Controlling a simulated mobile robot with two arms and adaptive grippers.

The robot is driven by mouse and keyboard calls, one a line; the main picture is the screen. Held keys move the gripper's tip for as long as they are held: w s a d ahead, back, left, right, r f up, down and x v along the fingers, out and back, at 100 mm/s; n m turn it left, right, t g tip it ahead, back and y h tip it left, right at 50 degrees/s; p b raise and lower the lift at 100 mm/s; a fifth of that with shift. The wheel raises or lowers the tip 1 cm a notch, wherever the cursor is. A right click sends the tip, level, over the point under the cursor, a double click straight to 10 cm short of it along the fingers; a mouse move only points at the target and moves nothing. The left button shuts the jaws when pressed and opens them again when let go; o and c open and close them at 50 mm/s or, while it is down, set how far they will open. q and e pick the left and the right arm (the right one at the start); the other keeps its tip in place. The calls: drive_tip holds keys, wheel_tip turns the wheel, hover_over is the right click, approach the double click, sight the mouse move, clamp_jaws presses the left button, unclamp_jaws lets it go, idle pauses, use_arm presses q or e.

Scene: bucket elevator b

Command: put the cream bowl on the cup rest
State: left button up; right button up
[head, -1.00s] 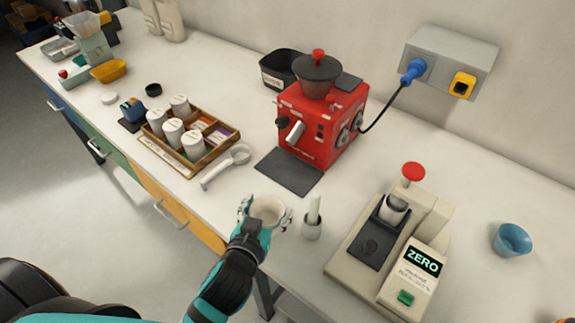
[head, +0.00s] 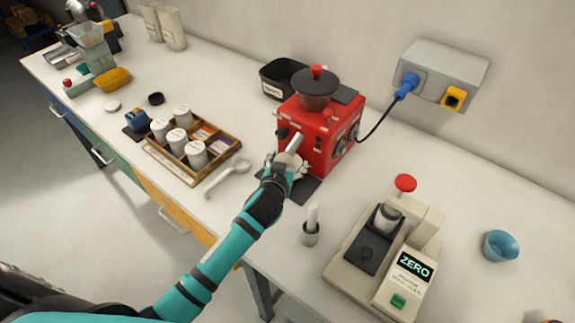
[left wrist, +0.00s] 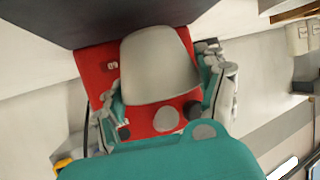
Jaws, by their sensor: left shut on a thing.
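The cream bowl (left wrist: 160,65) is between the fingers of my left gripper (left wrist: 165,95) in the left wrist view, and the gripper is shut on it. In the head view my left gripper (head: 287,168) is at the front of the red machine, above the dark flat plate (head: 306,190) that looks like the cup rest. There the hand mostly hides the bowl. The plate also shows as a dark area (left wrist: 100,18) at the top of the left wrist view. I cannot tell whether the bowl touches the plate. My right gripper is not in view.
The red machine (head: 318,135) with its pale spout stands just behind the hand. A wooden tray of white jars (head: 160,152) and a pale scoop (head: 225,182) lie to the left. A small pot with a pestle (head: 311,235) and a ZERO scale (head: 385,270) stand to the right.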

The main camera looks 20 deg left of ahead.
use_arm(q)
drive_tip(key=shift+f, duration=0.85)
drive_tip(key=shift+s+r, duration=0.1)
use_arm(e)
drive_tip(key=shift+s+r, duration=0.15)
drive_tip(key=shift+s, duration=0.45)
use_arm(q)
drive_tip(key=shift+f, duration=0.25)
drive_tip(key=o, duration=1.3)
drive_tip(key=shift+c, duration=0.2)
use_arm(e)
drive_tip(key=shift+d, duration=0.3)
use_arm(q)
drive_tip(key=shift+r, duration=0.2)
drive_tip(key=b+v, duration=0.1)
drive_tip(key=v, duration=1)
drive_tip(key=shift+s+r, duration=0.3)
drive_tip(key=shift+s, duration=0.1)
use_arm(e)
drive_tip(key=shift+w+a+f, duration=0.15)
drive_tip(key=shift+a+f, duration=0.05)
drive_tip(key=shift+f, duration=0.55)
